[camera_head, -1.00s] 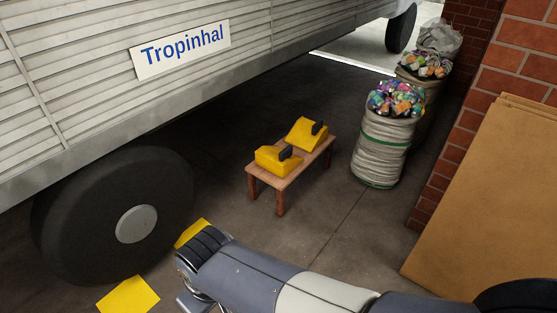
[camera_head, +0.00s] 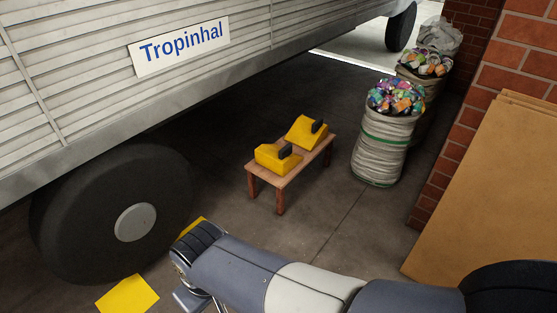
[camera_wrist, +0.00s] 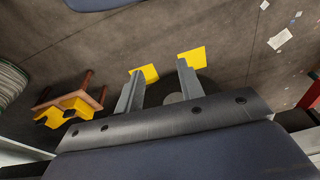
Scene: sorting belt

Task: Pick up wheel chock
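Two yellow wheel chocks with dark handles sit on a small wooden bench. The nearer chock (camera_head: 272,160) is at its left end and the farther chock (camera_head: 303,134) is at its right end. In the wrist view the chocks (camera_wrist: 75,104) and bench appear at the left, away from my fingers. My gripper (camera_wrist: 160,70) is open and empty, its two grey fingers apart over the floor near the truck wheel. In the head view my arm mostly hides the gripper at the bottom.
The truck's dark wheel (camera_head: 112,215) stands left of the bench (camera_head: 284,182). Flat yellow patches (camera_head: 128,296) lie on the floor by the wheel. Sacks of cans (camera_head: 382,150) stand right of the bench, near a brick wall and cardboard sheets (camera_head: 500,190). Floor before the bench is clear.

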